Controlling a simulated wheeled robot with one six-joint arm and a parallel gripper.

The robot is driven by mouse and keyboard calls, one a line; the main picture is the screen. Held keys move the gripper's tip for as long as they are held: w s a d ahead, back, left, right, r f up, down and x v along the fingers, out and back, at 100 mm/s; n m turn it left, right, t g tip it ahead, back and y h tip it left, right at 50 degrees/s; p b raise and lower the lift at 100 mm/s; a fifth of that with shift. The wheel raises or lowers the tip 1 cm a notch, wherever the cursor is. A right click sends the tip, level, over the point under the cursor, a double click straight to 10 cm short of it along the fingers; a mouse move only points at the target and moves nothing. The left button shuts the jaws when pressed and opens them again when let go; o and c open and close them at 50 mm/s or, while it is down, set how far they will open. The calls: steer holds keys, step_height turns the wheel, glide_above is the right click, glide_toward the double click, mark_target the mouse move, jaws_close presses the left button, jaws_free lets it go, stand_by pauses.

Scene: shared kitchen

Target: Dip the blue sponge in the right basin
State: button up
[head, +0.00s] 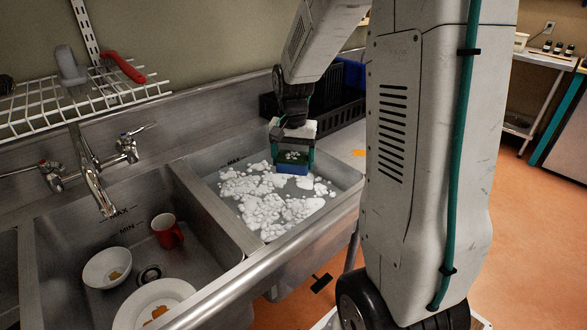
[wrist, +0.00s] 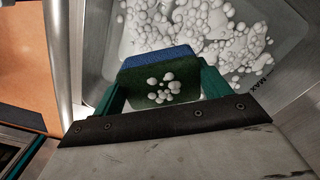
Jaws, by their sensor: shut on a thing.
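The blue sponge (head: 292,169) has a dark green side, which faces up in the wrist view (wrist: 160,84) with a cluster of white foam on it. My gripper (head: 292,158) is shut on the sponge, with one teal finger on each side. The right basin (head: 338,171) holds water with white foam (head: 278,207) floating on it. The gripper and sponge are over the back right part of this basin, low near the foamy water. I cannot tell how far the sponge's lower side is under the surface.
The left basin (head: 72,240) holds a red mug (head: 167,231), a white bowl (head: 107,266) and a dirty plate (head: 150,300). A faucet (head: 92,180) stands behind it. A wire shelf (head: 40,110) hangs above. A black crate (head: 340,110) stands right of the right basin.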

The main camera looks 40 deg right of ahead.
step_height(320, 180, up, 3)
steer(key=shift+r, duration=0.2)
steer(key=s, duration=0.1)
steer(key=s+r, duration=0.1)
steer(key=shift+s, duration=0.4)
steer(key=shift+s+r, duration=0.25)
steer(key=shift+s, duration=0.3)
steer(key=shift+s+r, duration=0.2)
steer(key=shift+s, duration=0.35)
